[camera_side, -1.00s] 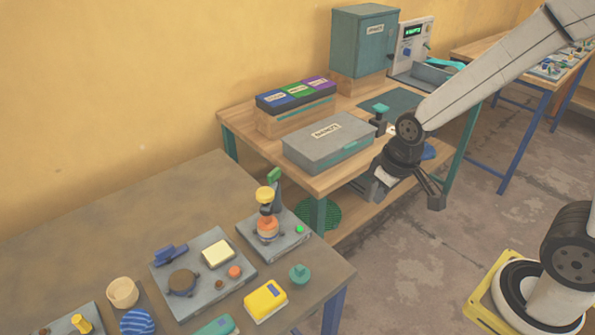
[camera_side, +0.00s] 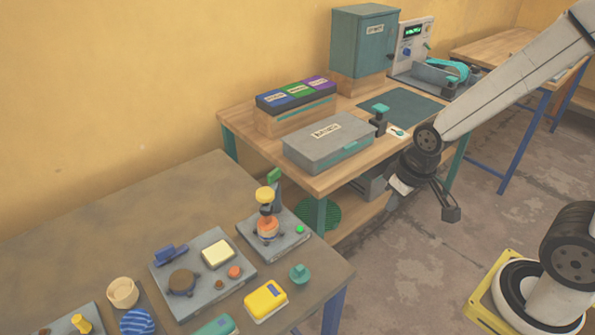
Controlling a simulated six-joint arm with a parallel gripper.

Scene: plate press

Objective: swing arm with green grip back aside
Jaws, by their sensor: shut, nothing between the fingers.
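The small press (camera_side: 272,232) stands on the near brown bench. It has a grey base plate, a yellow knob (camera_side: 265,195) over an orange part (camera_side: 266,227), and a green button at its right. A green grip (camera_side: 274,176) stands upright just behind the yellow knob; the arm under it is mostly hidden, so its swing position is hard to tell. My gripper (camera_side: 452,213) is shut and empty. It hangs over the floor beyond the right end of the bench, well to the right of the press and touching nothing.
A grey plate (camera_side: 216,292) with several parts, a yellow box (camera_side: 265,299) and a teal knob (camera_side: 300,273) are near the press. Behind is a wooden table with a grey case (camera_side: 328,143), a coloured label box (camera_side: 296,95) and a teal cabinet (camera_side: 361,45). Floor space separates my gripper from the bench.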

